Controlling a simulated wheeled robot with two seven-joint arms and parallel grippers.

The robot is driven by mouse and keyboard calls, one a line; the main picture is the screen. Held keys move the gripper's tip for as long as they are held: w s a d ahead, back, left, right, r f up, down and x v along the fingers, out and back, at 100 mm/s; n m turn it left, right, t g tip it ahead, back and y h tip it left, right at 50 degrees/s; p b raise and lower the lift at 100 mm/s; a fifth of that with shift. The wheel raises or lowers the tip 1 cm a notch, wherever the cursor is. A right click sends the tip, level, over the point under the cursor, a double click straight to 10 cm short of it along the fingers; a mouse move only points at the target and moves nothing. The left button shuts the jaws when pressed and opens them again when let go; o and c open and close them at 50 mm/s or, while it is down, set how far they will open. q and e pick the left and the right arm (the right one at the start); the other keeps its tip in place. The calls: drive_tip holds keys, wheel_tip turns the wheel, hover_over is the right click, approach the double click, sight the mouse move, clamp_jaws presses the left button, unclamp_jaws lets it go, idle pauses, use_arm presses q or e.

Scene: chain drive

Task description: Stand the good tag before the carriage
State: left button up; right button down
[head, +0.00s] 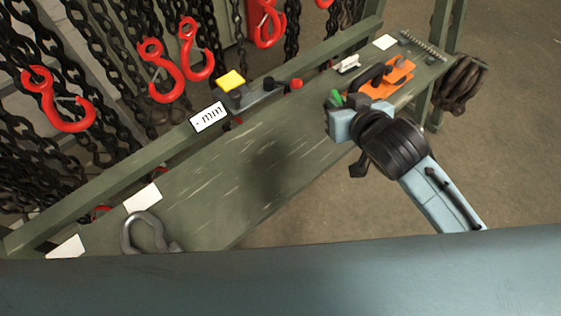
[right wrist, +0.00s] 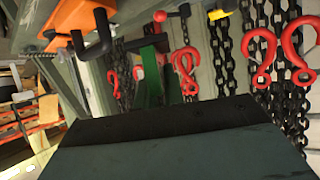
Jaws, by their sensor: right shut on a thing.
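My right gripper (head: 340,103) is shut on a small green piece (head: 352,99), held over the far right part of the bench. The green piece also shows upright past the gripper in the right wrist view (right wrist: 151,78). Its face is not readable, so I cannot tell whether it is the good tag. A dark grey device with a yellow block (head: 231,81) and a red knob (head: 296,84) sits along the rail; it may be the carriage. My left gripper is not in view.
An orange piece with a black handle (head: 398,74) lies right of the gripper, near a small white piece (head: 348,64). Red hooks (head: 163,73) hang on chains behind the bench. A grey shackle (head: 143,232) lies at the near end. The bench middle (head: 240,165) is clear.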

drive_tip(key=s+a+f+n+g+y+p, duration=0.1)
drive_tip(key=a+f+n+y, duration=0.1)
drive_tip(key=a+f, duration=0.35)
drive_tip(key=a+f+n+g+y+p, duration=0.1)
drive_tip(key=a+f+n+y, duration=0.15)
drive_tip(key=a, duration=0.65)
drive_tip(key=shift+n, duration=0.25)
drive_tip(key=f, duration=0.1)
drive_tip(key=f+b, duration=0.1)
drive_tip(key=f, duration=0.1)
drive_tip(key=f+b, duration=0.1)
drive_tip(key=f, duration=0.1)
drive_tip(key=shift+s+a+f, duration=0.1)
drive_tip(key=shift+s+a, duration=0.05)
drive_tip(key=shift+a, duration=0.2)
wheel_tip(320, 180, down, 3)
drive_tip(key=shift+f+b, duration=0.2)
drive_tip(key=shift+b, duration=0.3)
drive_tip(key=shift+f, duration=0.5)
drive_tip(key=c, duration=1.5)
unclamp_jaws()
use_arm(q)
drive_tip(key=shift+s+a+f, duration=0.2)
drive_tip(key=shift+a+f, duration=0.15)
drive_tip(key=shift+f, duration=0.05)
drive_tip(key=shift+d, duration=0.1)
